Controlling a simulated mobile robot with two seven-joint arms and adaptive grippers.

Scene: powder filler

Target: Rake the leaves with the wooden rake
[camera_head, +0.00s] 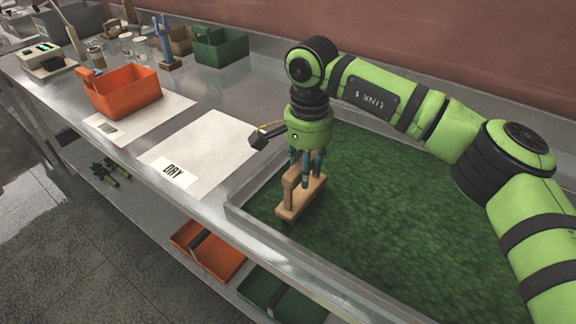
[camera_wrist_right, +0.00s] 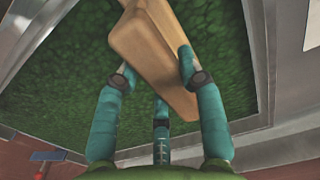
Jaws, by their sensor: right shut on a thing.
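The wooden rake (camera_head: 296,203) is light brown, with a flat head low over the left part of the leaf tray. My right gripper (camera_head: 308,172) is shut on it from above. In the right wrist view the rake (camera_wrist_right: 150,45) sits between the teal fingers of the gripper (camera_wrist_right: 160,85). The green leaves (camera_head: 400,240) form a dense, even layer in a metal-rimmed tray (camera_head: 240,216). They also fill the back of the right wrist view (camera_wrist_right: 60,80). Whether the rake head touches the leaves is hard to tell. My left gripper is not in view.
A white mat marked DRY (camera_head: 205,140) lies left of the tray. An orange basket (camera_head: 125,92) stands on another mat farther left. A green bin (camera_head: 220,48) and a blue stand (camera_head: 166,45) are at the back. Orange (camera_head: 210,252) and green trays (camera_head: 285,297) sit below.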

